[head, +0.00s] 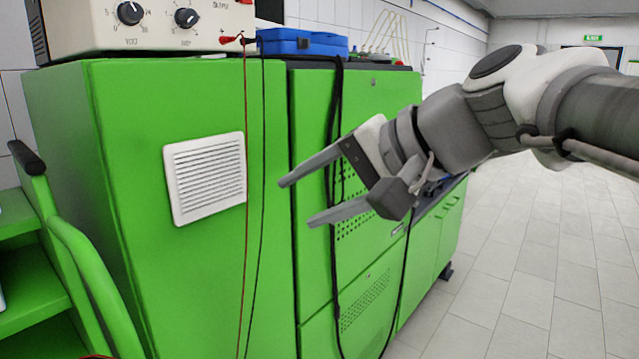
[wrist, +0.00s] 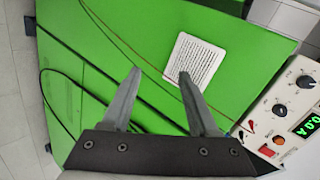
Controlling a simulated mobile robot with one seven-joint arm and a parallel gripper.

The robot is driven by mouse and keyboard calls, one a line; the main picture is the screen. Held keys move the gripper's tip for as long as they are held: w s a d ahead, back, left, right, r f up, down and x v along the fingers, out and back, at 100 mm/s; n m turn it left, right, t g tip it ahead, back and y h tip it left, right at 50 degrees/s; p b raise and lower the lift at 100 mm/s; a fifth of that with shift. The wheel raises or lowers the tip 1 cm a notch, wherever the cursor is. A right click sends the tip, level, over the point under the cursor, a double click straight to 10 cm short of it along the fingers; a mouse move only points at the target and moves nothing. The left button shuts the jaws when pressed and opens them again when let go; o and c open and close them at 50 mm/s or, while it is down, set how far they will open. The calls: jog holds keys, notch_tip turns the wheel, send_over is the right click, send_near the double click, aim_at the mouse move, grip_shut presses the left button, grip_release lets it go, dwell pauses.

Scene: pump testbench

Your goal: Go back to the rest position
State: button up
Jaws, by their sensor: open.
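My gripper (head: 296,200) is open and empty. In the head view it comes in from the right and points left, in front of the green cabinet (head: 190,275). Its two fingers stand apart with nothing between them. In the wrist view the gripper (wrist: 157,78) shows both fingertips spread, with the white vent grille (wrist: 196,62) and the green cabinet face beyond them. I see no contact between the fingers and the cabinet.
A power supply (head: 160,22) and a blue case (head: 302,42) sit on top. Red and black cables (head: 246,180) hang down the cabinet front. A green cart (head: 85,265) stands at the left. Tiled floor (head: 540,270) is open at the right.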

jog(key=s+d+f+n+h+p, duration=0.1)
jog(key=s+d+f+n+h, duration=0.1)
jog(key=s+d+f+h, duration=0.2)
jog(key=s+d+f+n+g+h+p, duration=0.1)
jog(key=s+d+f+h, duration=0.4)
jog(key=d+f, duration=0.6)
notch_tip(320, 180, down, 2)
jog(key=shift+s+f+n+p, duration=0.1)
jog(key=shift+s+n+p, duration=0.35)
jog(key=shift+s+n, duration=0.35)
